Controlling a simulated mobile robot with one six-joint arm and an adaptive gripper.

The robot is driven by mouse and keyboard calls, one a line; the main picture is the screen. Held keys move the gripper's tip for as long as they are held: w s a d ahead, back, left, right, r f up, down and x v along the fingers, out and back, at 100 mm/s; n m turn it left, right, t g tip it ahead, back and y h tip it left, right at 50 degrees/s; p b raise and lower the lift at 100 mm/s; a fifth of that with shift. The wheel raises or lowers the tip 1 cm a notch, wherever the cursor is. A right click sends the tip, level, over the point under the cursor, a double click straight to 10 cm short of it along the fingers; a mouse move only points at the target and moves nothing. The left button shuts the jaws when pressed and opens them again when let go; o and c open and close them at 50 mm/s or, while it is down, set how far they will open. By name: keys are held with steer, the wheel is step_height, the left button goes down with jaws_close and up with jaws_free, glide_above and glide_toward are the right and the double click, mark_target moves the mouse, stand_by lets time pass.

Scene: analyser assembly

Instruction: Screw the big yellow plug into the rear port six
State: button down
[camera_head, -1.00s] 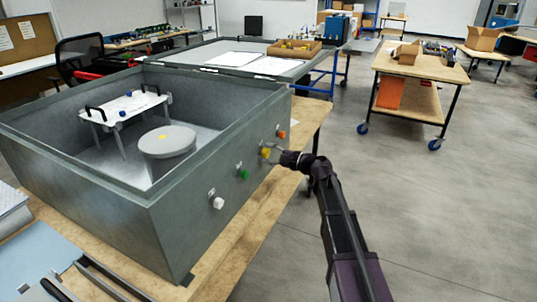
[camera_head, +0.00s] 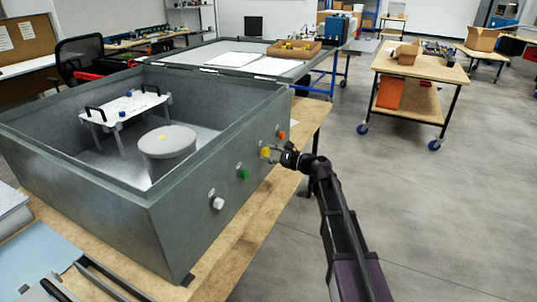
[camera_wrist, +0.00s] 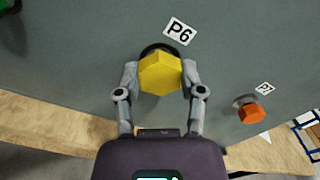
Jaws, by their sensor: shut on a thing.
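The big yellow plug (camera_wrist: 160,74) has a hexagonal head and sits at the port labelled P6 (camera_wrist: 179,31) on the grey wall of the analyser box (camera_head: 190,225). A dark ring shows around its upper edge in the wrist view. How deep it sits cannot be told. My gripper (camera_wrist: 160,80) has one finger on each side of the plug's head and is shut on it. In the head view my gripper (camera_head: 275,153) reaches the box wall from the right, at the yellow plug (camera_head: 265,152).
An orange plug (camera_wrist: 251,112) sits right of the yellow one. A green plug (camera_head: 243,174) and a white plug (camera_head: 218,203) sit along the same wall. The box stands on a wooden table (camera_head: 245,235).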

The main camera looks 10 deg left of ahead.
steer(key=m, duration=0.5)
steer(key=shift+w, duration=0.1)
steer(key=m, duration=0.5)
steer(key=shift+f+m, duration=0.1)
steer(key=shift+m, duration=2.5)
steer(key=m, duration=0.5)
steer(key=shift+w+m, duration=0.1)
steer(key=shift+m, duration=0.2)
steer(key=shift+c, duration=0.6)
jaws_free()
steer(key=shift+d, duration=0.2)
steer(key=v, duration=0.6)
steer(key=shift+d, duration=0.3)
